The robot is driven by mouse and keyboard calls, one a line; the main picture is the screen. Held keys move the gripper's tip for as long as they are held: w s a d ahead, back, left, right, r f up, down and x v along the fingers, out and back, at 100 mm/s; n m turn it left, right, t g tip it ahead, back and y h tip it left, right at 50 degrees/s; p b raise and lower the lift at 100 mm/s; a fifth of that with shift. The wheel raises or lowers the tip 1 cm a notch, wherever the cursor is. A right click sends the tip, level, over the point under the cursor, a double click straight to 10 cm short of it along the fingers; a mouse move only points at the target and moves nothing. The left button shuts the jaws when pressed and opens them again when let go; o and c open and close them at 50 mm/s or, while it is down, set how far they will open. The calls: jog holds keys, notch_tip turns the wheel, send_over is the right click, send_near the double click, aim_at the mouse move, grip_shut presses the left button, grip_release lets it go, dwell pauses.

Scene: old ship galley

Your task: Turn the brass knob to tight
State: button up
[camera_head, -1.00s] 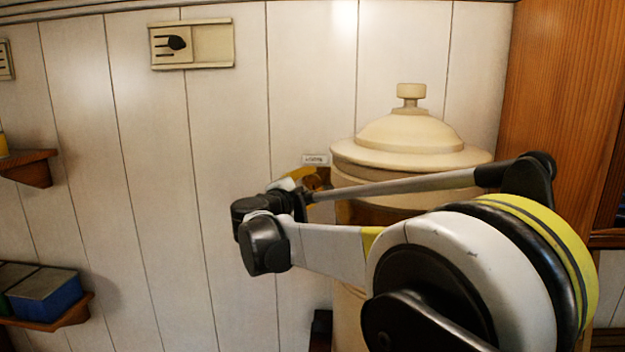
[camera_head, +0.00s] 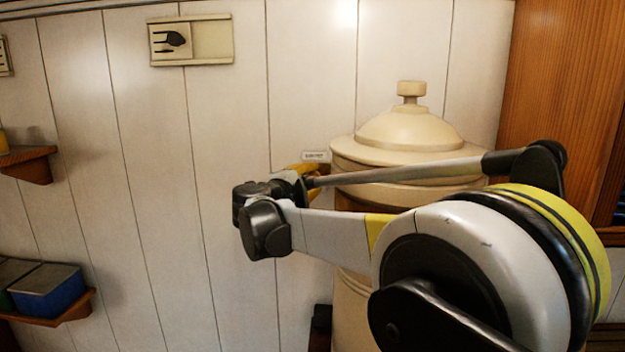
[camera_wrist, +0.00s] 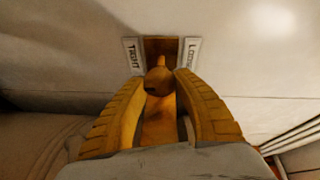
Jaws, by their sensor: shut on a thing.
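The brass knob (camera_wrist: 159,80) is round and sits in front of a brown-gold plate (camera_wrist: 160,46) on the pale wall, in the wrist view. A TIGHT label (camera_wrist: 133,56) stands left of the plate and a LOOSE label (camera_wrist: 191,53) right of it. A small raised pointer above the knob stands roughly midway between the labels. My gripper (camera_wrist: 159,88) has its yellow ribbed fingers closed on either side of the knob. In the head view my gripper (camera_head: 308,181) is at the wall below a small white label (camera_head: 315,156); my arm hides the knob there.
A cream lidded urn (camera_head: 410,150) stands close to the right of my gripper, behind my arm. A cream wall vent (camera_head: 191,41) is at upper left. Wooden shelves, one with a blue box (camera_head: 47,291), are at far left.

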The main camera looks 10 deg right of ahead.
jog(key=o, duration=1.2)
jog(key=shift+c, duration=0.2)
jog(key=f+v, duration=0.1)
jog(key=v, duration=1.1)
jog(key=shift+r, duration=0.45)
jog(key=shift+d, duration=0.1)
